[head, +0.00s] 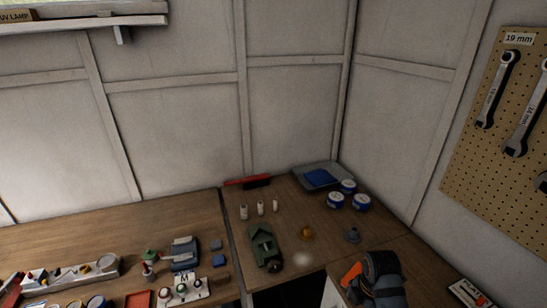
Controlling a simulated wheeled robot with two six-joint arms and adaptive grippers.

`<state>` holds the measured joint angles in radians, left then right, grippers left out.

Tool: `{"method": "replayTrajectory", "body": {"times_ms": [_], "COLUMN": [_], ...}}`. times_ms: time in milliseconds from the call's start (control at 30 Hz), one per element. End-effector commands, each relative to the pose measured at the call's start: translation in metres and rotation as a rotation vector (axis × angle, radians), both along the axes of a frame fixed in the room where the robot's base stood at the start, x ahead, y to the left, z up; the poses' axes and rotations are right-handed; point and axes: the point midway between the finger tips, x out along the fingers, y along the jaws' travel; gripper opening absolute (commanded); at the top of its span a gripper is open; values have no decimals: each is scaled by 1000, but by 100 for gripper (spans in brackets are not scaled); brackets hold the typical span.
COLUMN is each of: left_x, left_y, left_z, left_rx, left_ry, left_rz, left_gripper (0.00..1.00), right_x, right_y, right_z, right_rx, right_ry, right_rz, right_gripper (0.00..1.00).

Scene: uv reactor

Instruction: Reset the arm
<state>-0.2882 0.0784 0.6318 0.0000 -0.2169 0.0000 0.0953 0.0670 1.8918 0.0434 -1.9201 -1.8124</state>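Neither of my grippers shows clearly in the head view. A dark blue-grey rounded shape with an orange part (376,280) stands at the lower right, at the front edge of the bench. I cannot tell whether it is part of my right arm or a separate object. No fingertips are visible on it.
The corner workbench (190,215) holds a green device (264,247), blue-and-white tins (348,187), a grey tray with blue cloth (320,176), small white cylinders (260,208) and a button box (182,291). Wrenches hang on a pegboard (482,140) at right. The bench's back left is clear.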

Motion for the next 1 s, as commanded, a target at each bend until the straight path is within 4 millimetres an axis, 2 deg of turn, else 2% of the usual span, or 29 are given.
{"method": "replayTrajectory", "body": {"times_ms": [67,167,400,500,633,867,900,1000], "left_x": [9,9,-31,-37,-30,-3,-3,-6], "left_y": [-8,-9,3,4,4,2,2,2], "left_z": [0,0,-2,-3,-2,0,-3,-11], "left_rx": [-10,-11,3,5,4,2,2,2], "left_ry": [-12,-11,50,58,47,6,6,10], "left_rz": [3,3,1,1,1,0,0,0], "left_gripper": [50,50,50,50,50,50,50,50], "right_x": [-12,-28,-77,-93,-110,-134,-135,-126], "right_y": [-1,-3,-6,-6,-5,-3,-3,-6], "right_z": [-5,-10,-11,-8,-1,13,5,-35], "right_rx": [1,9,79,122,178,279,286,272], "right_ry": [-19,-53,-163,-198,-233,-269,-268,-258], "right_rz": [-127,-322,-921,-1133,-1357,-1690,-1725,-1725], "right_gripper": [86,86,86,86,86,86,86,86]}}
